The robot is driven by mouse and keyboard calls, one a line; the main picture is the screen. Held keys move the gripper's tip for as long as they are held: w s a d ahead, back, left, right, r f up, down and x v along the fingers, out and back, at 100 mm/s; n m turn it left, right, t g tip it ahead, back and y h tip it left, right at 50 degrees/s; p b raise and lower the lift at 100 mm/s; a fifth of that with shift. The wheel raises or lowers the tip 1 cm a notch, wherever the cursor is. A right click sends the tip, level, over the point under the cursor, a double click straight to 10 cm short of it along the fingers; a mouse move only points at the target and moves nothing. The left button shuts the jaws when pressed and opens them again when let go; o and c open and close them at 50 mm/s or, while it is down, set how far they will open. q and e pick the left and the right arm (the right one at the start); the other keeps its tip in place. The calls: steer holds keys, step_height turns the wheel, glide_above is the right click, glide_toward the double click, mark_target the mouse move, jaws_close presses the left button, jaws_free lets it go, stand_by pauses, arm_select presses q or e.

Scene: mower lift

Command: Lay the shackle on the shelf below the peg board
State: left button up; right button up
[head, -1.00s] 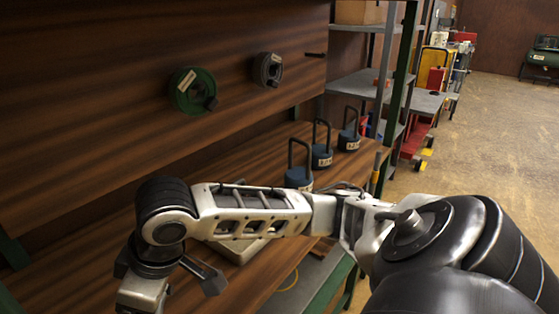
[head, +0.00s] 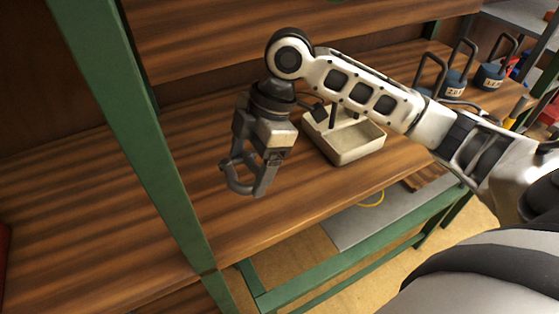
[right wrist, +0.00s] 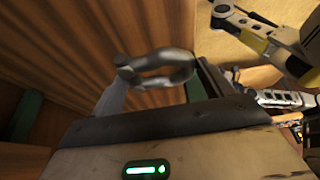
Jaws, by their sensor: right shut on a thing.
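My right gripper (head: 255,175) hangs down above the front part of the wooden shelf (head: 330,195), left of a cream tray. It is shut on the grey shackle (head: 232,178), a curved metal loop at its fingertips. The shackle also shows between the fingers in the right wrist view (right wrist: 165,68). It appears held above the shelf, though the exact gap cannot be told. My left gripper is not in the head view.
The cream tray (head: 350,155) stands on the shelf, partly behind my right arm. Several blue weights with handles (head: 455,84) stand at the back right. A green post (head: 130,130) rises at the left.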

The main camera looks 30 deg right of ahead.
steer(key=w+d+f, duration=0.1)
steer(key=d+f, duration=0.1)
steer(key=w+d+f, duration=0.1)
steer(key=d+f, duration=0.1)
steer(key=w+d+f, duration=0.2)
steer(key=shift+d, duration=0.1)
steer(key=shift+w+d+f, duration=0.4)
steer(key=shift+d+f, duration=0.05)
steer(key=shift+f, duration=1.9)
steer(key=o, duration=1.2)
steer(key=shift+f, duration=0.1)
steer(key=shift+c, duration=0.2)
steer(key=v, duration=1.2)
steer(key=shift+s+d, duration=0.1)
